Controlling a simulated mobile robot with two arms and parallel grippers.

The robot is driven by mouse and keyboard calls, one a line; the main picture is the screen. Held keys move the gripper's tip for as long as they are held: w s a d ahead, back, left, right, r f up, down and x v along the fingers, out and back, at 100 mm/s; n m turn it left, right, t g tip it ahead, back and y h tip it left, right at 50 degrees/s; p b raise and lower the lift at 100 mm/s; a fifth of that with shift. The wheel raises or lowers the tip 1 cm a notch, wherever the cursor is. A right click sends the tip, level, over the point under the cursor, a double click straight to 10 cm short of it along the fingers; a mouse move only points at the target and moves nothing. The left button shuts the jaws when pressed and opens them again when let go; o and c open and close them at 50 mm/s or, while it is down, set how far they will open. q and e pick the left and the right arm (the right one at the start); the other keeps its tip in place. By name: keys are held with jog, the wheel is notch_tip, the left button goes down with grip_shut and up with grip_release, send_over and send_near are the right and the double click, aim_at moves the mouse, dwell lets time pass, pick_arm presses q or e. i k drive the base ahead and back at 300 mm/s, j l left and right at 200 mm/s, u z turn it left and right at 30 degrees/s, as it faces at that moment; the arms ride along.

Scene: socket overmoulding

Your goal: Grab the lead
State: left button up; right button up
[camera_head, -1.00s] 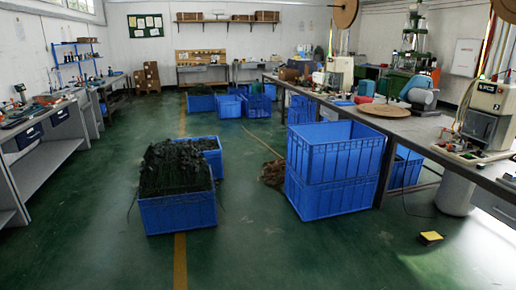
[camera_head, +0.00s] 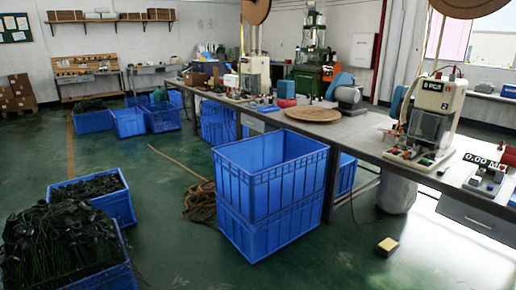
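Dark leads (camera_head: 62,240) lie heaped in a blue crate (camera_head: 118,276) at the lower left of the head view. More dark leads (camera_head: 88,187) lie in a second blue crate (camera_head: 118,205) just behind it. At this distance single leads are hard to tell apart. Neither of my grippers shows in the view.
A long workbench (camera_head: 375,152) with machines runs along the right. Stacked empty blue crates (camera_head: 270,200) stand before it. A yellow-topped pedal (camera_head: 387,246) lies on the floor at right. Green floor (camera_head: 180,255) is clear between the crates.

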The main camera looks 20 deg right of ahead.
aim_at(440, 172)
jog(key=i+l+z, duration=0.25)
jog(key=z, duration=0.25)
jog(key=i+z, duration=0.95)
jog(key=i+j+z, duration=0.15)
jog(key=z, duration=0.3)
jog(key=i, duration=0.1)
